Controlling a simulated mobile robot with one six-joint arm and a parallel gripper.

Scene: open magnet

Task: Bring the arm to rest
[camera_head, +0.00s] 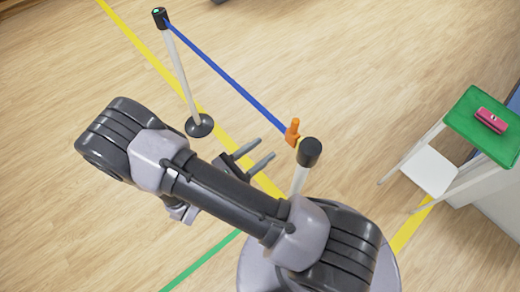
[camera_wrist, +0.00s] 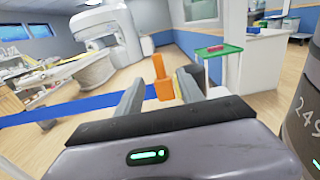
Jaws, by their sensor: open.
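My arm stretches across the head view, bent over my base. My gripper (camera_head: 256,152) is open, and nothing shows between its fingers. In the wrist view its two fingers (camera_wrist: 161,88) stand apart, with an orange clip (camera_wrist: 161,78) showing beyond and between them. In the head view the orange clip (camera_head: 293,132) sits at the end of a blue belt (camera_head: 232,83), beside the top of the near post (camera_head: 308,152). The fingertips are a short way left of the clip and look apart from it.
The blue belt runs to a far white post (camera_head: 181,75) with a dark base. A green-topped stand (camera_head: 470,120) with a pink case (camera_head: 491,120) is at right. Yellow and green lines mark the wooden floor. A large white scanner (camera_wrist: 105,35) stands in the wrist view's background.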

